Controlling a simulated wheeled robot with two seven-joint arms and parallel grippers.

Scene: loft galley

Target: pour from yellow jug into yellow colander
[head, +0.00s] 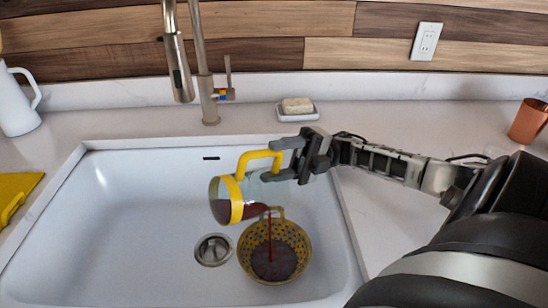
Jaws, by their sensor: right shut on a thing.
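The yellow jug (231,200) has a clear body with yellow bands and a yellow handle, and it holds dark red liquid. My right gripper (272,160) is shut on the jug's handle and holds the jug tilted over the sink. A thin dark red stream falls from the jug into the yellow colander (297,240). The colander has a perforated wall and stands in the sink below and to the right of the jug. Dark red contents lie in its bottom. My left gripper is not in view.
The white sink (130,215) has a metal drain (213,250) left of the colander. A tall faucet (205,85) stands behind it. A soap dish (298,114) with soap, a white pitcher (16,105), a copper cup (529,121) and a yellow item (14,192) are on the counter.

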